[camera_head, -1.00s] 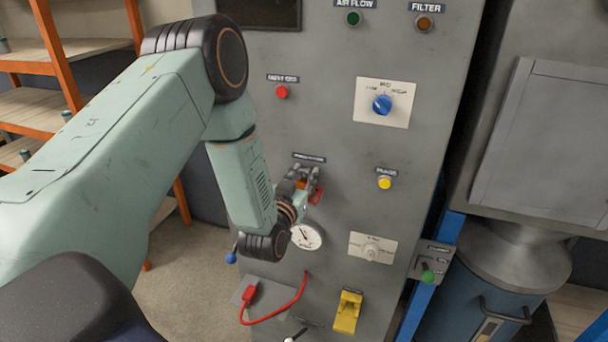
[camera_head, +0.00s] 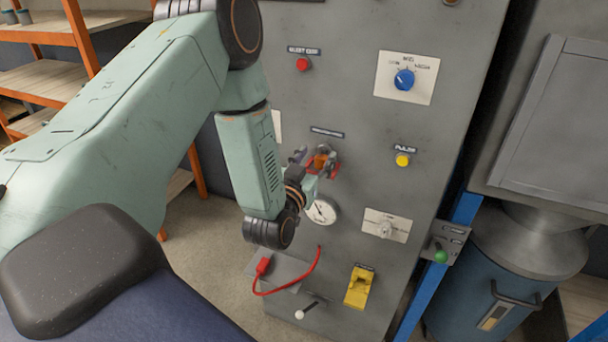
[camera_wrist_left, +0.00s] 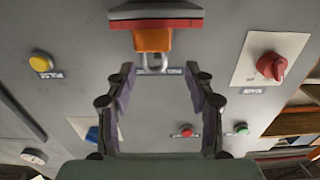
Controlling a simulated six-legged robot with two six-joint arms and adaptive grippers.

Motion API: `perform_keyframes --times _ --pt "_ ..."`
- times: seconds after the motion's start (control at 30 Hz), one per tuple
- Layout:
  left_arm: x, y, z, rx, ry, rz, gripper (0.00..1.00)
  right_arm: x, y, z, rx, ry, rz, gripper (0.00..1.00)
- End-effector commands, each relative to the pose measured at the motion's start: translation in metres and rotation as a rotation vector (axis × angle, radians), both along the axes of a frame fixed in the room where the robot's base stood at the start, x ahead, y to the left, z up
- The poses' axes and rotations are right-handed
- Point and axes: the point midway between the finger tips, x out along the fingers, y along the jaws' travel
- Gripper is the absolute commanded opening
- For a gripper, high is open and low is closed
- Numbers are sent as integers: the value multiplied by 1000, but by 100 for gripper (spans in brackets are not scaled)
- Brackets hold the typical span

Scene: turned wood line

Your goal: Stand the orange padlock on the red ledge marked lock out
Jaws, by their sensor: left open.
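The orange padlock (camera_head: 320,160) is on the front of the grey panel, partly hidden by my left gripper in the head view. The wrist view, which looks upside down, shows the padlock (camera_wrist_left: 152,39) with its body against the red ledge (camera_wrist_left: 155,13) and its shackle pointing away from it. So the padlock appears to stand upright on the ledge. The ledge (camera_head: 334,171) shows a little in the head view. My left gripper (camera_head: 313,158) is open, its fingertips (camera_wrist_left: 158,70) apart on either side of the shackle, with clear gaps. My right gripper is not in view.
A gauge (camera_head: 322,210) sits just below the ledge. A yellow button (camera_head: 402,160), a red button (camera_head: 303,64) and a blue dial (camera_head: 404,79) surround it. A red cable (camera_head: 300,287) and yellow switch (camera_head: 358,288) are lower. Orange shelving (camera_head: 85,45) stands left.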

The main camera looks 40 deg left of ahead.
Motion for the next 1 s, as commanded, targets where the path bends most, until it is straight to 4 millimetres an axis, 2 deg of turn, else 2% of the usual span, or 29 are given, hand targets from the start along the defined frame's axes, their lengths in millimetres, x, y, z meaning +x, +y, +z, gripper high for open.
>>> perform_keyframes --times 0.2,0.4,0.67,0.73,0.77,0.87,0.97,1.0 --pt "-43 -11 -2 -2 4 0 54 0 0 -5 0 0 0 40" --pt "-70 -17 -1 0 2 0 54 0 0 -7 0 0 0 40" --pt "-80 -20 -1 0 2 -2 54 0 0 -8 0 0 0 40" --pt "-81 -24 -8 -7 31 -12 54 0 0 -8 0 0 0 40" --pt "-82 -27 -15 -11 59 -22 54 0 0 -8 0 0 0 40" --pt "-92 -46 -53 -45 219 -73 54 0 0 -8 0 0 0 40" --pt "-120 -70 -108 -92 462 -132 54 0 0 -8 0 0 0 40" --pt "-135 -79 -130 -110 565 -151 54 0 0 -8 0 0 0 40"
